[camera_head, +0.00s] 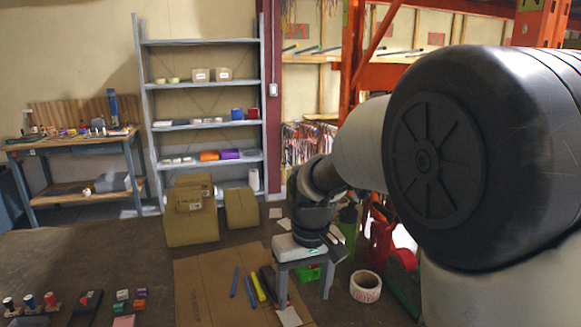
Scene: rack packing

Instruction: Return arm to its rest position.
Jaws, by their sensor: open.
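My arm reaches from the right side of the head view toward the middle. My gripper (304,285) hangs at its end, pointing down, with its two grey fingers spread apart. It is open, and nothing shows between the fingers except a green thing behind them. The fingers are near the right edge of a flat cardboard sheet (205,290). A yellow marker (257,287), blue sticks (235,281) and a dark tool (269,283) lie on the sheet just left of the gripper. My large arm joint hides much of the right side.
A roll of tape (365,286) and red and green items stand right of the gripper. Cardboard boxes (191,222) stand behind. Small colored blocks and spools lie at lower left. A grey shelf rack (205,126) and a workbench (75,142) stand at the back.

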